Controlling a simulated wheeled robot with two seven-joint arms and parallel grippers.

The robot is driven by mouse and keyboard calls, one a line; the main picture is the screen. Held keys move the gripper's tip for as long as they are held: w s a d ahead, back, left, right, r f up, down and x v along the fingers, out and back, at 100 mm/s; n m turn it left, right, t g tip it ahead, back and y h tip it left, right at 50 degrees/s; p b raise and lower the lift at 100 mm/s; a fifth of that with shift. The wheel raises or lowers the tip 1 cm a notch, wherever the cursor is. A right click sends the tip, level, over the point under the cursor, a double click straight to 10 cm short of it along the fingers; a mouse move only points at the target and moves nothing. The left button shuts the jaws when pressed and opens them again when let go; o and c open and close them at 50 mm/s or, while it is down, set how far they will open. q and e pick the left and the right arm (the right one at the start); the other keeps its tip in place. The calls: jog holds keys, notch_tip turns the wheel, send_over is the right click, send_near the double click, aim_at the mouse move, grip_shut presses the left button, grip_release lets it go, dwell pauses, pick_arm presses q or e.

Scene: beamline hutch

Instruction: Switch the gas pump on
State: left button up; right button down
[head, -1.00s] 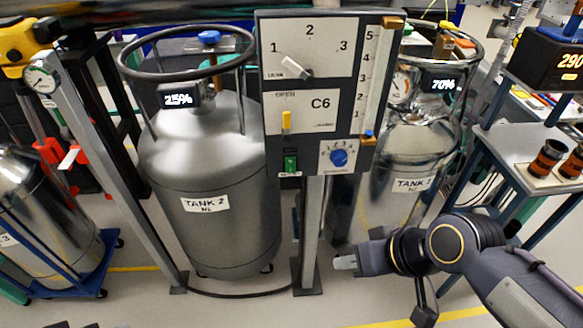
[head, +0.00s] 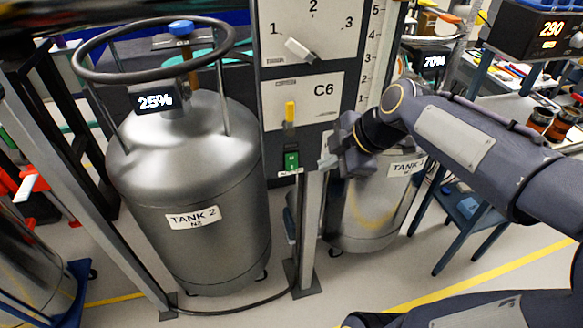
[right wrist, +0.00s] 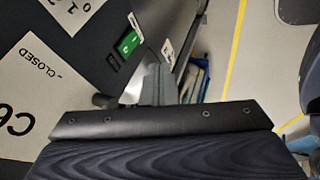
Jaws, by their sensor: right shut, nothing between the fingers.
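A small green switch (head: 291,160) sits low on the grey control panel (head: 270,160), above a small white label too small to read. It also shows in the right wrist view (right wrist: 128,43), where its green face carries a white mark; I cannot tell its position for certain. My right gripper (head: 328,161) is shut and empty, just right of the switch at about its height, apart from it in the picture. Its fingers show in the right wrist view (right wrist: 154,85) below and right of the switch. My left gripper is not in view.
The panel also carries a yellow lever (head: 290,112) by the C6 card and a selector knob (head: 299,49). Tank 2 (head: 190,170) stands left, another tank (head: 370,210) behind my right arm. A post (head: 309,230) stands below the panel.

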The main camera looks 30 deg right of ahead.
aim_at(292, 162)
jog(key=w+f, duration=0.3)
jog(key=w+a+f, duration=0.1)
jog(key=w+f, duration=0.1)
jog(key=w, duration=0.1)
jog(key=w+f+p, duration=0.1)
jog(key=w+f, duration=0.1)
jog(key=f, duration=0.1)
jog(key=shift+w+a+f, duration=0.3)
jog(key=shift+w, duration=0.1)
